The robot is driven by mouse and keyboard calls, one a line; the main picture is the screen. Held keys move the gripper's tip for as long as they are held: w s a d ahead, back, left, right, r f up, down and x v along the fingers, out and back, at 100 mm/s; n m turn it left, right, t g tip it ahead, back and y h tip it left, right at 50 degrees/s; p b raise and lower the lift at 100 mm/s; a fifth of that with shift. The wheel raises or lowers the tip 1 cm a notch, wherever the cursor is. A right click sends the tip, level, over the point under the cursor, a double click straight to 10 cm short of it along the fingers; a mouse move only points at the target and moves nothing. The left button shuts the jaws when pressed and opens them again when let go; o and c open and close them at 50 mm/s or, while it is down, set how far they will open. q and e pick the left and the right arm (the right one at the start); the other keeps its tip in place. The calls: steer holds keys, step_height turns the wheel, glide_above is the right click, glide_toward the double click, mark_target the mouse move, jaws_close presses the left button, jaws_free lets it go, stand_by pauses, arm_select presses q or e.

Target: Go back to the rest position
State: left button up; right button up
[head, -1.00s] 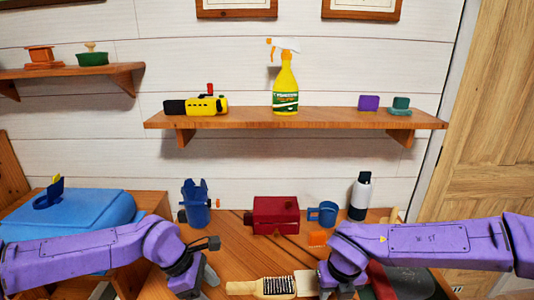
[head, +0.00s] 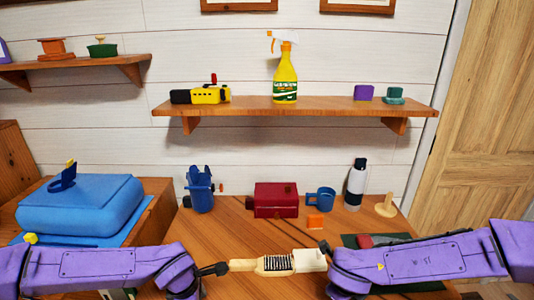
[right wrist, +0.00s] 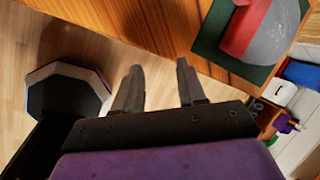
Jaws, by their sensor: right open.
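My left arm reaches in from the left in the head view, low over the front of the desk.
On the desk (head: 235,235) are a brush (head: 276,264), a red box (head: 276,200), a blue mug (head: 320,200), a bottle (head: 356,185) and an orange block (head: 315,221). A dark green mat (head: 350,241) lies at right. A shelf (head: 330,108) with a spray bottle (head: 285,78) hangs above.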

arm_select(q)
steer(key=s+a+f+m+t+y, duration=0.1)
steer(key=s+a+f+m+y, duration=0.25)
steer(key=s+f, duration=0.6)
arm_select(e)
steer(key=s+d+f+n+t+h, duration=0.1)
steer(key=s+d+f+n, duration=0.2)
steer(key=s+f+n, duration=0.5)
arm_select(q)
steer(key=s+a+f+m, duration=0.4)
steer(key=s+a+m, duration=0.1)
steer(key=s, duration=0.3)
steer(key=s+a+f+m+y+b, duration=0.1)
steer(key=s+a+f+m, duration=0.3)
steer(key=s, duration=0.3)
steer(key=shift+s+a+f+m+t, duration=0.35)
steer(key=shift+a+f+m, duration=0.1)
steer(key=shift+f, duration=0.2)
arm_select(e)
steer(key=s+d+f+n+g, duration=0.1)
steer(key=s+d+f+n, duration=0.3)
steer(key=s, duration=0.5)
steer(key=s+d+f+n, duration=0.4)
steer(key=s+f+n, duration=0.5)
steer(key=s, duration=0.1)
steer(key=shift+f+n+g, duration=0.2)
steer(key=shift+n+g, duration=0.2)
